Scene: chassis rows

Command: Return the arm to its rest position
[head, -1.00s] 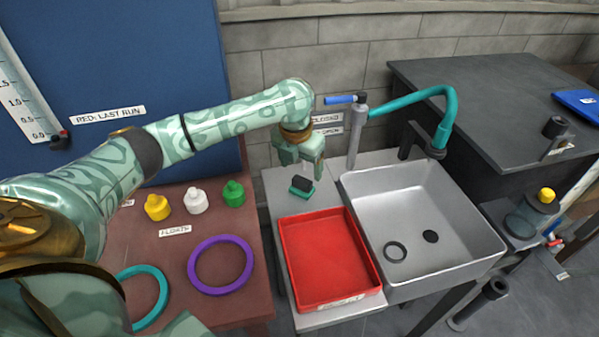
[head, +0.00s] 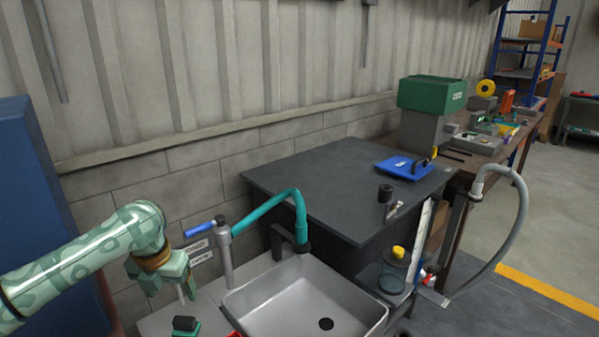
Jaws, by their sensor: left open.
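My left arm comes in from the left edge, light green with darker patterns. Its gripper (head: 166,279) points down over the counter beside the sink, near the wall. The jaws are open with nothing between them. A small dark block with a green base (head: 186,326) sits on the counter below and slightly right of the gripper, apart from it. My right gripper is not in view.
A grey sink (head: 290,302) with a teal spout (head: 268,212) and a blue-handled valve (head: 205,229) stands right of the gripper. A dark bench (head: 345,185) lies beyond, with a blue tray (head: 403,167). A blue panel (head: 45,215) stands behind the arm.

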